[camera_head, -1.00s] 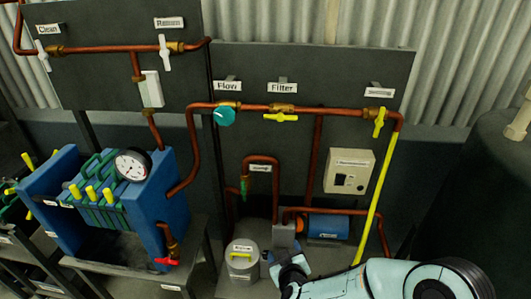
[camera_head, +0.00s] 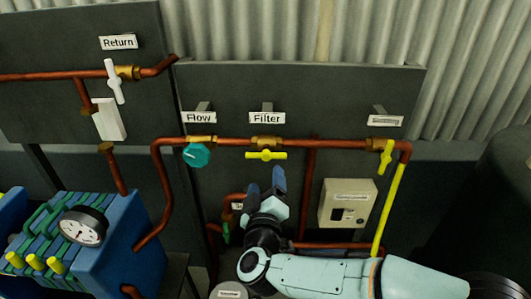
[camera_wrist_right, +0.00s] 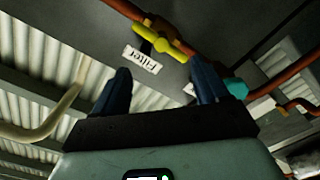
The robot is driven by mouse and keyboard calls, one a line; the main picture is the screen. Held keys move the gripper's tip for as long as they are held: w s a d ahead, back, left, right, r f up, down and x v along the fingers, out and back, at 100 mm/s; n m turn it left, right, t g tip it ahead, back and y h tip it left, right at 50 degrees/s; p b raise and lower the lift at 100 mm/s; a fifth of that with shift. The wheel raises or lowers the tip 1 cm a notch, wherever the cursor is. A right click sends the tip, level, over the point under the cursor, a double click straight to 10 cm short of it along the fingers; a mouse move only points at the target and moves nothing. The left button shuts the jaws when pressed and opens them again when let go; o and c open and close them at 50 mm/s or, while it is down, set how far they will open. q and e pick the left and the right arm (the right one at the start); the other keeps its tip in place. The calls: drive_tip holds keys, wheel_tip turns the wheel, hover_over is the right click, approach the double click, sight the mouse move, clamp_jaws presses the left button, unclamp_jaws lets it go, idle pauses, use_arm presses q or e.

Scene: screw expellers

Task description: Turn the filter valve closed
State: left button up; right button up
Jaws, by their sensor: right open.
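The filter valve has a yellow handle (camera_head: 266,155) that lies level, along the copper pipe, just under the "Filter" label (camera_head: 267,118). In the right wrist view the yellow handle (camera_wrist_right: 168,40) shows beyond and between the fingertips, apart from them. My right gripper (camera_head: 266,180) points up below the handle in the head view, with its blue fingers short of it. In the right wrist view the right gripper (camera_wrist_right: 163,80) is open, with nothing between its fingers. My left gripper is not in view.
Left of the filter valve is the teal flow valve knob (camera_head: 196,155). To the right are another yellow handle (camera_head: 386,157), hanging down, and a beige control box (camera_head: 347,203). A blue filter press (camera_head: 120,245) with a gauge (camera_head: 83,227) stands at the lower left.

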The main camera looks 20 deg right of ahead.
sight(267, 157)
drive_tip(key=p+x, duration=0.2)
drive_tip(key=x, duration=0.8)
drive_tip(key=shift+w+r, duration=0.1)
drive_tip(key=shift+w+d, duration=0.25)
drive_tip(key=shift+w, duration=0.2)
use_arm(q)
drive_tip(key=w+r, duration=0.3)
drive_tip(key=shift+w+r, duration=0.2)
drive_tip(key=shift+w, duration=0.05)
